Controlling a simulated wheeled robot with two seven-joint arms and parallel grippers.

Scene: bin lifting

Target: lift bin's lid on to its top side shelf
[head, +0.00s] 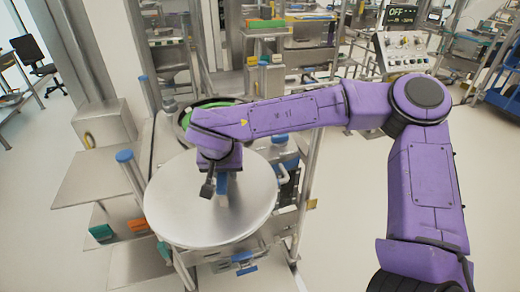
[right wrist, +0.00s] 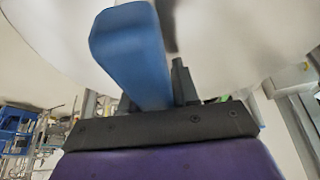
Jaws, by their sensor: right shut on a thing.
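The lid (head: 175,205) is a round, grey metal disc with a blue handle (head: 223,187). My right gripper (head: 218,185) is shut on the handle. The lid is in front of the bin's rim (head: 212,102) and covers much of the bin in the head view; the far part of the rim shows open with green inside. In the right wrist view the blue handle (right wrist: 130,50) stands between the jaws (right wrist: 165,85), and the pale lid (right wrist: 235,40) fills the upper part. The top side shelf (head: 95,180) is a flat metal plate left of the lid. My left gripper is out of view.
A blue-capped post (head: 125,157) rises between the shelf and the lid. Lower shelves (head: 135,262) hold green and orange items. A metal frame with rails stands right of the bin. Floor at the far left (head: 30,140) is clear. A control panel (head: 402,48) stands at the back right.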

